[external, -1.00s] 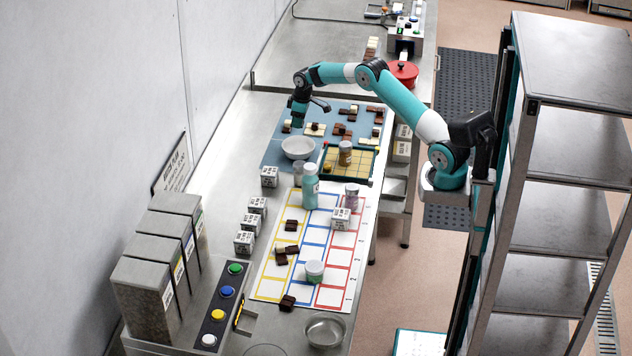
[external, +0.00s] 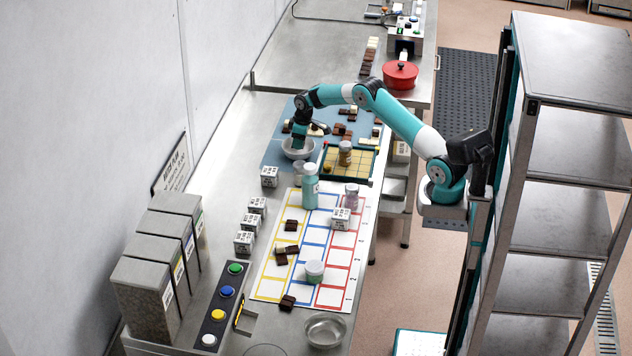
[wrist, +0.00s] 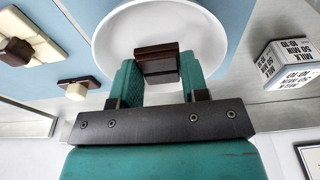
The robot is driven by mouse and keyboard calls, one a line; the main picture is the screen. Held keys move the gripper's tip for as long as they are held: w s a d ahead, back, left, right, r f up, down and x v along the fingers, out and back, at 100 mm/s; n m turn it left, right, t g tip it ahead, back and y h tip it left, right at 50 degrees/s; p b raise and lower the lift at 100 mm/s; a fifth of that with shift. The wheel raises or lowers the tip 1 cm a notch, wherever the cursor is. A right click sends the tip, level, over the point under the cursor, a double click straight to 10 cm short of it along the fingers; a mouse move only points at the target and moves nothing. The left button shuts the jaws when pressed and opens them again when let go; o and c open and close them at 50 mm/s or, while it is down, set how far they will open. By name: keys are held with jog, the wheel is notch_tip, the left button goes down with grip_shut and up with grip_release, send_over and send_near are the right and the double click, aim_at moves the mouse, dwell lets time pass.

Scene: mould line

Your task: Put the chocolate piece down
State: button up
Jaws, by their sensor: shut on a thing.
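My gripper (wrist: 158,84) is shut on a dark brown chocolate piece (wrist: 158,62), which sits between its two teal fingers in the wrist view. A white round bowl (wrist: 105,38) lies behind the piece in that view. The held piece is hidden there. I cannot tell whether the piece touches the bowl.
Other chocolate pieces (external: 345,130) lie on the blue mat. A green-edged tray (external: 328,172) with a jar (external: 345,154) stands to the right. A white printed box (external: 269,177) is near the bowl. A bottle (external: 310,186) and a coloured grid sheet (external: 268,288) lie nearer.

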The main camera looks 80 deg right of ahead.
jog(key=shift+f, duration=0.8)
jog(key=o, duration=1)
jog(key=shift+r, duration=0.1)
notch_tip(320, 180, up, 7)
jog(key=p, duration=0.4)
